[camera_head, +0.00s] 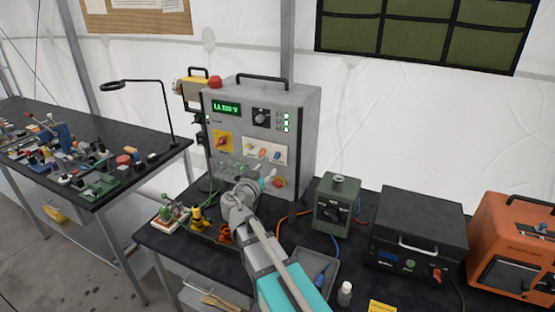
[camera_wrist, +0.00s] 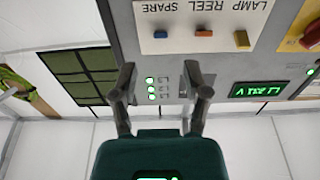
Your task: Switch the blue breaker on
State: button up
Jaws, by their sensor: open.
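The blue breaker (camera_wrist: 159,33) is a small blue lever on a white strip of the grey power cabinet (camera_head: 300,135). In the wrist view it lies at the SPARE end, with an orange-brown breaker (camera_wrist: 204,33) under REEL and a yellow one (camera_wrist: 241,39) under LAMP. The blue breaker also shows in the head view (camera_head: 277,155). My gripper (camera_wrist: 159,78) is open and empty. In the wrist view the blue breaker is above and between its two fingertips, with no visible contact. In the head view my gripper (camera_head: 262,182) is in front of the cabinet, below the strip.
A green box (camera_head: 335,208), a black unit (camera_head: 415,235) and an orange case (camera_head: 515,250) stand to the right. Small parts crowd the bench left.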

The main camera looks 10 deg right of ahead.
aim_at(276, 157)
jog(key=x, duration=0.8)
jog(key=shift+w+d, duration=0.15)
jog(key=shift+w, duration=0.1)
